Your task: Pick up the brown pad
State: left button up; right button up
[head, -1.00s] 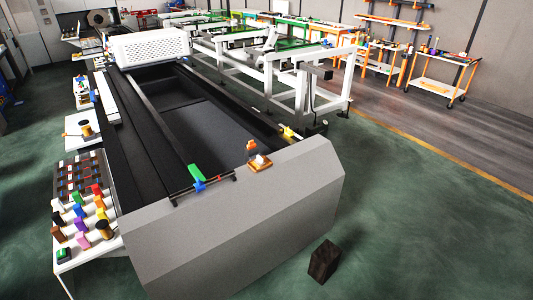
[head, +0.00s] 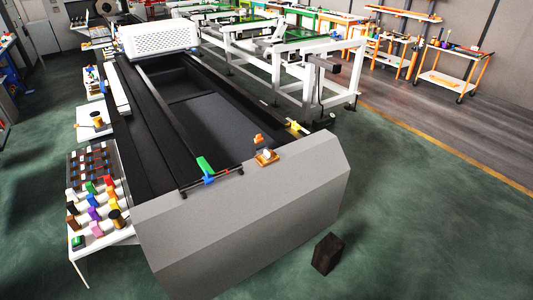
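A small brown pad (head: 72,222) appears at the left edge of a white side table (head: 105,239) in the lower left of the head view. Neither of my grippers is in view.
A long machine with a grey end cover (head: 245,215) fills the middle, right of the table. A dark brown block (head: 327,254) lies on the green floor in front. A compartmented tray (head: 118,165) sits behind the pads. Floor is open at left and right.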

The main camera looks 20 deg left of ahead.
aim_at(266, 155)
jog(key=u, duration=0.35)
jog(key=i, duration=1.45)
jog(key=z, duration=0.35)
